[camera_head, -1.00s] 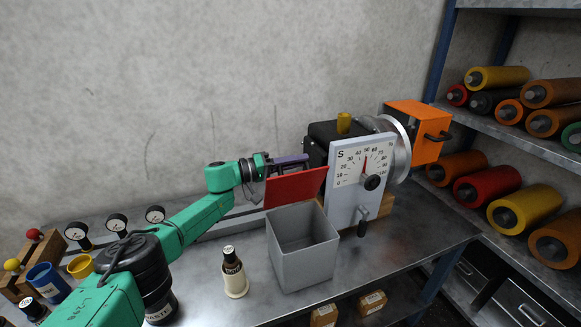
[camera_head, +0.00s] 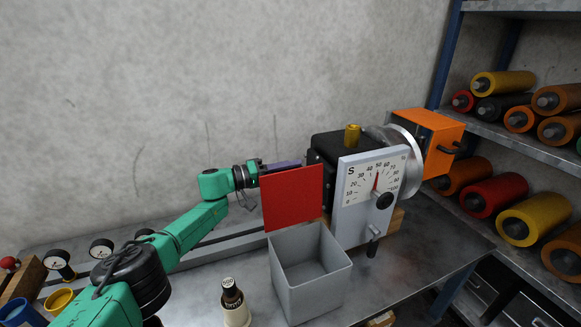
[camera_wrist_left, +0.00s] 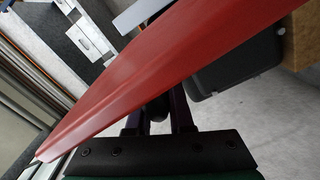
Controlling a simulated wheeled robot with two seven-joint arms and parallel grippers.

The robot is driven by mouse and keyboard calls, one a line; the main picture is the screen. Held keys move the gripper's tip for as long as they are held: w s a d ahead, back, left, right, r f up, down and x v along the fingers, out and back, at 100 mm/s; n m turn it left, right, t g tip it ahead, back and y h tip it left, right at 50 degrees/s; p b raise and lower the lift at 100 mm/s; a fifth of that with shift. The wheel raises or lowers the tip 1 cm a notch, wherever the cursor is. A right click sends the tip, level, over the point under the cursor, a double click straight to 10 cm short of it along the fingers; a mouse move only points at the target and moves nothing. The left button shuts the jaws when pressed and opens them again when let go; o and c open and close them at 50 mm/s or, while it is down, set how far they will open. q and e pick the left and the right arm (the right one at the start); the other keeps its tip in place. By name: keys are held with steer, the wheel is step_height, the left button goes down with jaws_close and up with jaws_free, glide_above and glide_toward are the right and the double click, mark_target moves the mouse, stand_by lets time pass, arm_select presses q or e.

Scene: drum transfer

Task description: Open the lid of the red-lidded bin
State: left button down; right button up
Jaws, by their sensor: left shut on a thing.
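The grey bin (camera_head: 315,290) stands on the metal bench and its inside shows empty. Its red lid (camera_head: 293,198) stands up about vertical at the bin's rear edge, its flat face toward the head camera. My left gripper (camera_head: 284,164) is behind the lid's upper edge, its fingertips partly hidden. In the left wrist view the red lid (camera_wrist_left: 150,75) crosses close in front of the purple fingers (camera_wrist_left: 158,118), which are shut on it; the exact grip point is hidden. My right gripper is not in view.
A machine with a white dial panel (camera_head: 366,195) and an orange box (camera_head: 428,140) stands just right of the bin. A dark bottle (camera_head: 232,295) stands left of the bin. Gauges (camera_head: 101,248) and a yellow cup (camera_head: 60,301) are at left. Shelves of rollers (camera_head: 495,192) stand at right.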

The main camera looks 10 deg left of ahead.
arm_select(q)
steer(key=shift+f, duration=0.3)
steer(key=c, duration=0.8)
jaws_free()
steer(key=shift+r, duration=0.1)
steer(key=shift+s+a, duration=0.25)
steer(key=shift+a, duration=0.25)
steer(key=b+v, duration=0.2)
steer(key=v, duration=1.1)
steer(key=shift+s+a, duration=0.2)
